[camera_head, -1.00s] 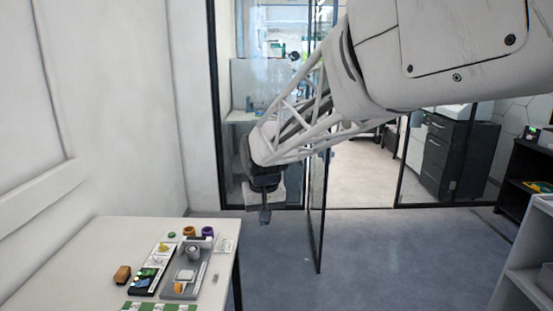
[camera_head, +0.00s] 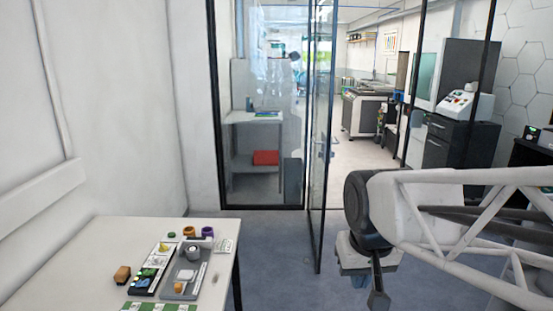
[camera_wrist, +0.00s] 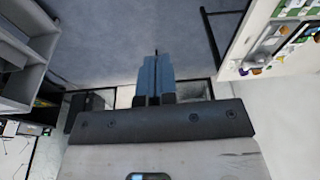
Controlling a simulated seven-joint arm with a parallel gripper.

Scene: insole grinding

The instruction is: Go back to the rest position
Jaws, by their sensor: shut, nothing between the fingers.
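My gripper (camera_head: 378,298) is in the lower right of the head view, pointing down over open floor, well to the right of the table. In the wrist view my gripper (camera_wrist: 154,62) shows its two fingers pressed together, with nothing between them. The white table (camera_head: 75,262) stands at the lower left of the head view, and its edge is at the upper right of the wrist view (camera_wrist: 236,58). No object is near the fingers.
A glass door (camera_head: 316,190) stands behind. Grey floor (camera_head: 275,260) is clear between table and gripper. A shelf (camera_wrist: 25,55) shows in the wrist view.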

